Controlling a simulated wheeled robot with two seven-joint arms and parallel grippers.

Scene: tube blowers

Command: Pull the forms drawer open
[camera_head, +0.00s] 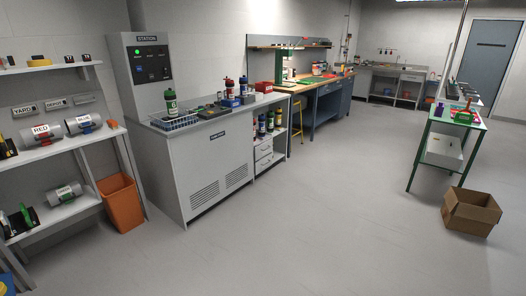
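No label reading forms can be made out, so I cannot tell which drawer is the forms drawer. Another pale drawer front (411,77) shows in the far back counter, too small to read. The blue workbench (327,104) has blue panels at its right end that may include drawers. Neither of my grippers is in view.
The grey station cabinet (215,165) and orange bin (121,203) line the left, beside shelves (62,148) of labelled cylinders. An open cardboard box (470,211) lies on the floor at right, near a green-framed table (447,127). The middle floor is clear.

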